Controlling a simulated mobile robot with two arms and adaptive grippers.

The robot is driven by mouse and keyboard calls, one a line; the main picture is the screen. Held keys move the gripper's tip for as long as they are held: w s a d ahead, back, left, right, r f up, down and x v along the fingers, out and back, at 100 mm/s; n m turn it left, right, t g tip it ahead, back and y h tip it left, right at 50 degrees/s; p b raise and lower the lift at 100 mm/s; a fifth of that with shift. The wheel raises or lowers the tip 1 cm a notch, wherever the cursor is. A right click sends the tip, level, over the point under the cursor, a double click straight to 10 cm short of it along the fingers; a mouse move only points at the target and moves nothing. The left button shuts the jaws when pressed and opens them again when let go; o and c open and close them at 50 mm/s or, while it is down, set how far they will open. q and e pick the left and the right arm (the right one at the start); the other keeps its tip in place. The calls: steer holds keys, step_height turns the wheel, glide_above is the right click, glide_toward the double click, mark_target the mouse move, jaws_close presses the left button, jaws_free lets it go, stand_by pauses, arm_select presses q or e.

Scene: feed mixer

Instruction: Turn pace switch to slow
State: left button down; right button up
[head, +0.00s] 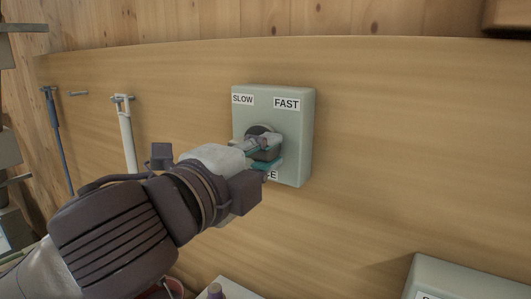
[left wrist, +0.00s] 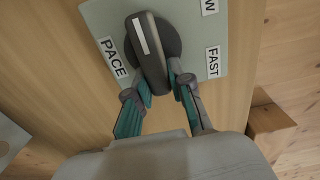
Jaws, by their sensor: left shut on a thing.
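The pace switch is a dark knob (head: 257,130) on a pale green box (head: 299,145) with SLOW at upper left and FAST at upper right. The PACE label below is partly hidden by my left gripper (head: 265,151). In the left wrist view the knob (left wrist: 149,50) has a raised bar with a white mark toward its far end. The bar runs across the box, roughly level, with the marked end on the SLOW side. My left gripper (left wrist: 160,86) is shut on the near end of the bar, one finger on each side. My right gripper is out of view.
The box is mounted on a wooden panel (head: 400,130). A white handled tool (head: 125,135) and a blue one (head: 57,130) hang at left. Another pale green box (head: 460,275) shows at lower right. The panel right of the switch is clear.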

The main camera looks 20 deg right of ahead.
arm_select(q)
steer(key=c, duration=1)
jaws_free()
steer(key=shift+w, duration=0.1)
steer(key=shift+c, duration=0.2)
steer(key=v, duration=1.2)
